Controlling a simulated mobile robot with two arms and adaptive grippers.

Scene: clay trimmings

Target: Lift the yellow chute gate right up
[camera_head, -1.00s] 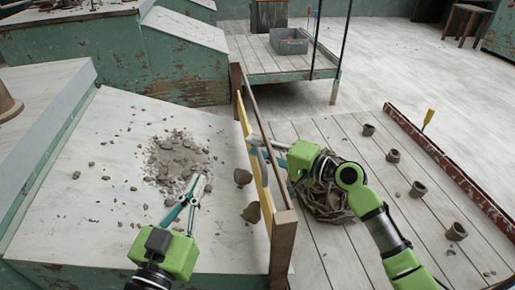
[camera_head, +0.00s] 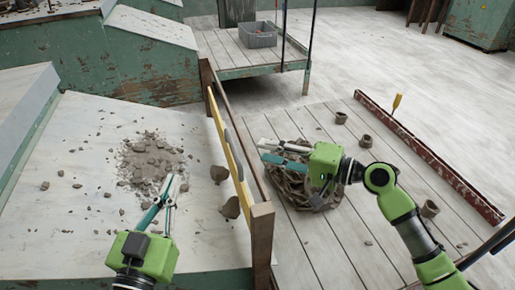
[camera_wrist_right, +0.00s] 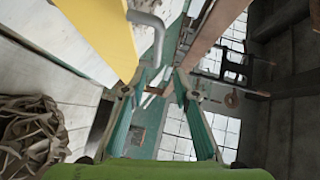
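The yellow chute gate (camera_head: 224,137) is a long yellow board standing on edge along the wooden frame at the right side of the pale sloped board. It also fills the upper left of the right wrist view (camera_wrist_right: 98,35), with a grey bent handle (camera_wrist_right: 150,30) on it. My right gripper (camera_head: 264,150) is open and empty, on the right of the gate and apart from it. In the wrist view its spread fingers (camera_wrist_right: 160,82) lie just below the handle. My left gripper (camera_head: 176,183) looks open and empty above the sloped board, left of the gate.
Clay crumbs (camera_head: 150,160) are heaped on the sloped board (camera_head: 90,215), and two larger lumps (camera_head: 231,207) lie by the gate. A wooden post (camera_head: 262,240) stands at the gate's near end. A brown coiled heap (camera_head: 300,190) lies under my right gripper.

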